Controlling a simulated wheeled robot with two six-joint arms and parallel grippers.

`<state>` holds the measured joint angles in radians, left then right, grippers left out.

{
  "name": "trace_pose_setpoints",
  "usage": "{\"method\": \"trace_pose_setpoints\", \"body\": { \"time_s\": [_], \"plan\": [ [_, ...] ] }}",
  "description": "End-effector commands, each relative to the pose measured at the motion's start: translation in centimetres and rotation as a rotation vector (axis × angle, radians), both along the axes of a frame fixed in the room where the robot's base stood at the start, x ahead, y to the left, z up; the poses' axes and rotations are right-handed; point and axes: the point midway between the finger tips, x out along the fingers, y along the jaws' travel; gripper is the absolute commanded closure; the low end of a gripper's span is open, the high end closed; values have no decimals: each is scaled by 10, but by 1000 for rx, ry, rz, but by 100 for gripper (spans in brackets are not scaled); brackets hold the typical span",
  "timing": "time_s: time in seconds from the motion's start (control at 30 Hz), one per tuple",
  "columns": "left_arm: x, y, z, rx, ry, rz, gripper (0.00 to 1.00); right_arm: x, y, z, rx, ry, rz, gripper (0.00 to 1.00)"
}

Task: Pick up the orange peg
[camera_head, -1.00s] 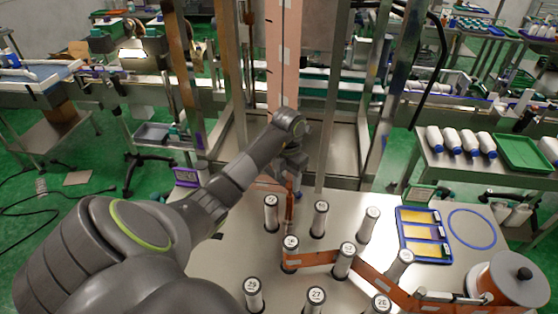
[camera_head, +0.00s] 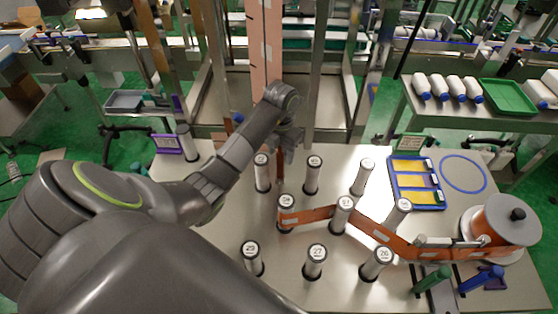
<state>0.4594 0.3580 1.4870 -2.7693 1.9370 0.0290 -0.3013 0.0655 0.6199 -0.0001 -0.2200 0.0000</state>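A narrow, upright orange-brown piece, which looks like the orange peg (camera_head: 280,174), stands between two white rollers at the back of the metal table. My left gripper (camera_head: 287,152) is directly above it with its fingers pointing down. The fingers are small and dark, and they overlap the top of the piece. I cannot tell whether they are closed on it or only around or beside it. My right gripper is not in view.
Several white rollers (camera_head: 312,175) stand upright around the peg. An orange strip (camera_head: 305,215) winds between front rollers to a large spool (camera_head: 503,224) at right. A blue tray (camera_head: 417,182) lies at back right. Green (camera_head: 431,279) and blue (camera_head: 481,279) handles sit front right.

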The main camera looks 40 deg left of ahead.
Motion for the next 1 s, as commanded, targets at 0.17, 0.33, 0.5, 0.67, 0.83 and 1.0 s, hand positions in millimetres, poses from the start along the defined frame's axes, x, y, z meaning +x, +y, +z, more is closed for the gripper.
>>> {"method": "trace_pose_setpoints", "body": {
  "time_s": [0.17, 0.33, 0.5, 0.67, 0.83, 1.0],
  "plan": [
    [0, 0, 0, 0, 0, 0, 75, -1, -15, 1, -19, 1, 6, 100],
    [0, 0, 0, 0, 0, 0, 97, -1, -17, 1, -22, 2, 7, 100],
    [0, 1, 0, 0, 1, 0, 100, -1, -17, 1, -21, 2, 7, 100],
    [0, 0, 0, 0, 0, 0, 100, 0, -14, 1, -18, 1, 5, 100],
    [1, 0, 4, 1, -2, 0, 100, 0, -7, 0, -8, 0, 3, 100],
    [1, 1, 22, 1, -5, -1, 100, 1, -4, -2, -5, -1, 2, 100]
  ]
}}
